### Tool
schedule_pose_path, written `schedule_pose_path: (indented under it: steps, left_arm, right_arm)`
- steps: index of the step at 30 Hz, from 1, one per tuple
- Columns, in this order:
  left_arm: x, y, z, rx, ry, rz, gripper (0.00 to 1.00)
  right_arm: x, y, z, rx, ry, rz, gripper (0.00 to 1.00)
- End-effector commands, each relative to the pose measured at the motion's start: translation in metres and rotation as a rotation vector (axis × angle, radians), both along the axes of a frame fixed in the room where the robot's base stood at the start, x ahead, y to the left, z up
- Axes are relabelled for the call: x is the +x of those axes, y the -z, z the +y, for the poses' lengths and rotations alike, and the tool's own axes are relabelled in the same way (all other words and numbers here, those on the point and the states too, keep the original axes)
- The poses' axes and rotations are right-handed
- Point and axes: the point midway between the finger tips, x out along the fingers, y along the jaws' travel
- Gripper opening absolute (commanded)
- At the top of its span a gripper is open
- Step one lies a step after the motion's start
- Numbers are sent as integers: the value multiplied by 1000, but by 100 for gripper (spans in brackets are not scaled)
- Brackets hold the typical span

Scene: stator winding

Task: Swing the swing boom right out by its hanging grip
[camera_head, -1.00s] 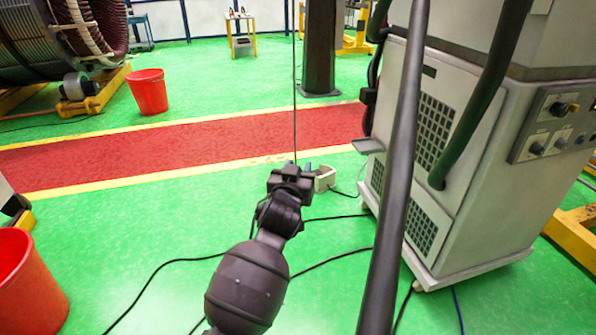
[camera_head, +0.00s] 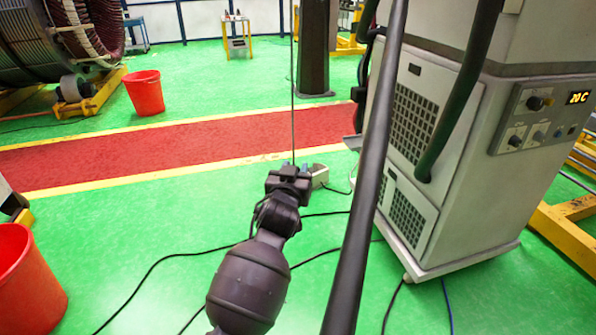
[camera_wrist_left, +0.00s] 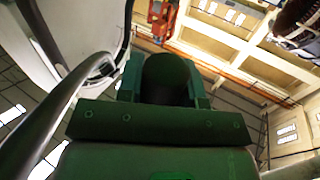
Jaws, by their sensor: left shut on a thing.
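The hanging grip is at the lower end of a thin dark line (camera_head: 293,90) that drops from above. My left gripper (camera_head: 289,178) is shut around it in the middle of the head view, so the grip is mostly hidden there. In the left wrist view a dark rounded end (camera_wrist_left: 167,75) stands between the green-tinted finger parts; I take it for the grip. The swing boom itself cannot be made out for certain in either view. My right gripper is not in view.
A pale cabinet (camera_head: 450,150) with a control panel stands on the right. A long dark pole (camera_head: 365,190) crosses in front of it. Cables lie on the green floor. Red buckets (camera_head: 145,93) stand at the left. The floor left of my arm is mostly clear.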

Motion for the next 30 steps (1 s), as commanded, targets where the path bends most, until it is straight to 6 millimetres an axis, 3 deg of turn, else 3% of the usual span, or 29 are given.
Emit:
schedule_pose_path:
  steps: [1,7,8,12,30]
  left_arm:
    - [-1,7,11,11,-18,12,0]
    - [-1,7,11,10,-18,12,0]
    - [-1,7,10,10,-18,13,38]
    - [-1,7,9,7,-15,11,59]
    - [0,4,5,1,-6,7,59]
  right_arm:
    - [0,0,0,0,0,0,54]
    - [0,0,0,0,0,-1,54]
    - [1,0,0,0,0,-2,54]
    - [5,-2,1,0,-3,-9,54]
    - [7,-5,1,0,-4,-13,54]
